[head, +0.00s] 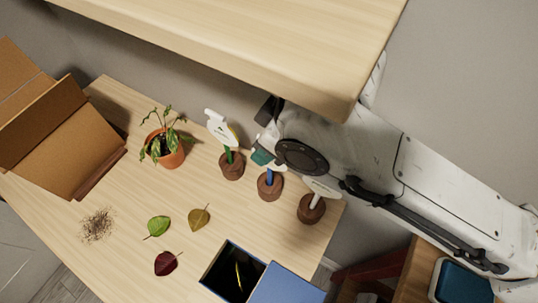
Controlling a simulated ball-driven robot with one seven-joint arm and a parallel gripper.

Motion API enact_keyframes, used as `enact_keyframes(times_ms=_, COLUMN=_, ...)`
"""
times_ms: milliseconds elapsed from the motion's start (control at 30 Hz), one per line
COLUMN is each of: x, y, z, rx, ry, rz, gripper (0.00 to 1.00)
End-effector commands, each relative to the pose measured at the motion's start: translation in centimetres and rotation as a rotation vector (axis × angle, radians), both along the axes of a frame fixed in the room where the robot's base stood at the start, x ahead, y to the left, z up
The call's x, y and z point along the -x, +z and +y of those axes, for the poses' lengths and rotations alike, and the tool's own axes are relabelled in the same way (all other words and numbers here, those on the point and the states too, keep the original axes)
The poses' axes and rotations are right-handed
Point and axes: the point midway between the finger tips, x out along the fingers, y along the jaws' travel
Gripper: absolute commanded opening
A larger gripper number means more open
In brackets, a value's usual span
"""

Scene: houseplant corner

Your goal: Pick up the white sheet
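Three round brown wooden bases stand in a slanting row on the table, each with a coloured stake and a pale card. The card on the green stake (222,128) is white and irregular in outline. The card on the blue stake (276,166) is partly hidden by my arm. The card on the white stake (322,188) is white and also partly covered. No loose flat white sheet shows, and I cannot tell which card is the sheet. My gripper (268,110) is at the arm's end, above and right of the green-staked card; its fingers are not clear.
A pale shelf (270,75) overhangs the table (60,200). A potted plant (170,155), cardboard box (70,140), soil pile (97,225), green leaf (158,226), yellowish leaf (198,217), dark red leaf (166,263) and open blue box (285,285) surround a clear middle strip.

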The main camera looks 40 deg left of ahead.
Motion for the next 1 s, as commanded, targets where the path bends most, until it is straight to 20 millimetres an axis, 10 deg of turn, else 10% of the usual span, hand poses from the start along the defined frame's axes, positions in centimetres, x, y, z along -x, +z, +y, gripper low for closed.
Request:
enact_keyframes(times_ms=333, x=0.06, y=-0.44, z=0.2, rx=0.0, ry=0.0, rz=0.0, gripper=0.41)
enact_keyframes(times_ms=767, x=0.06, y=-0.45, z=0.18, rx=0.0, ry=0.001, rz=0.0, gripper=0.0)
enact_keyframes(times_ms=1000, x=0.07, y=-0.45, z=0.18, rx=0.0, ry=0.001, rz=0.0, gripper=0.0)
